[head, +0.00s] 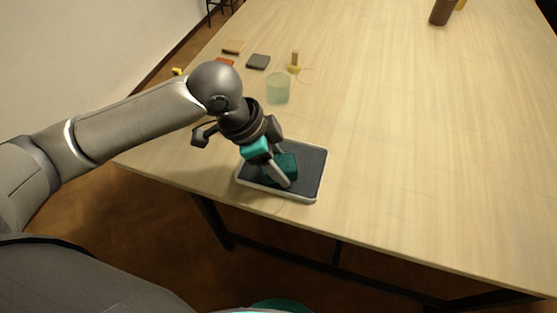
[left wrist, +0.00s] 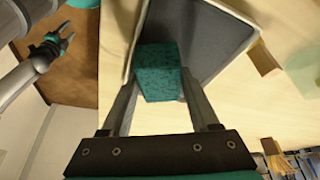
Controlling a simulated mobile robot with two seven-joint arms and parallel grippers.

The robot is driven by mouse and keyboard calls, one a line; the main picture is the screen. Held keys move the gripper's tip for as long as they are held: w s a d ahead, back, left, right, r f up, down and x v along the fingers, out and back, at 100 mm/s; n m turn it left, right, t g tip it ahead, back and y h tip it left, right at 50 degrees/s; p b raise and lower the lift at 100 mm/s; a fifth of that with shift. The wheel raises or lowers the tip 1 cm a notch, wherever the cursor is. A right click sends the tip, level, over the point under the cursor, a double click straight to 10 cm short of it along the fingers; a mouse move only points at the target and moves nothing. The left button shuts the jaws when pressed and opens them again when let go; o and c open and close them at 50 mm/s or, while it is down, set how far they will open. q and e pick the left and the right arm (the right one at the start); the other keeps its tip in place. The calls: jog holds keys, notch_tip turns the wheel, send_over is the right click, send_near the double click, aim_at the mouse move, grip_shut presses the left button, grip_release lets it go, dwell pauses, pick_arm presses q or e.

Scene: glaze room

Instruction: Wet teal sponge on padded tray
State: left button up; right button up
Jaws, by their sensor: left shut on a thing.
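The teal sponge (head: 288,163) is a dark speckled block between the fingers of my left gripper (head: 282,176). In the left wrist view the sponge (left wrist: 158,72) is gripped from both sides by the fingers. It is over the padded tray (head: 312,160), which has a dark grey pad and a pale rim. The tray also shows behind the sponge in the left wrist view (left wrist: 205,32). I cannot tell whether the sponge touches the pad. My right gripper (left wrist: 66,34) shows at the upper left of the left wrist view, its fingers apart, empty and away from the tray.
A translucent green cup (head: 278,90) stands just behind the tray. Beyond it are a small yellowish post (head: 294,62), a dark grey block (head: 258,62) and a tan block (head: 234,46). The tray lies near the table's front edge. The table (head: 430,150) is clear to the right.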

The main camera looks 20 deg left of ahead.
aim_at(278, 162)
pick_arm(q)
jog(key=shift+s+f+p, duration=0.1)
jog(key=shift+f+p, duration=0.1)
jog(key=shift+p, duration=0.2)
dwell(1.4)
jog(key=shift+r, duration=0.1)
notch_tip(278, 162, up, 7)
jog(key=p, duration=0.9)
jog(key=shift+r, duration=0.1)
dwell(0.6)
jog(key=shift+w, duration=0.25)
jog(key=w+a+r+n+t+y+b, duration=0.2)
jog(key=w+a+r+n+y+b, duration=0.1)
jog(key=n+b, duration=0.9)
jog(key=w+a+n+y, duration=0.1)
jog(key=w+a, duration=0.1)
jog(key=w, duration=0.1)
jog(key=shift+w+a+r, duration=0.15)
jog(key=shift+r, duration=0.2)
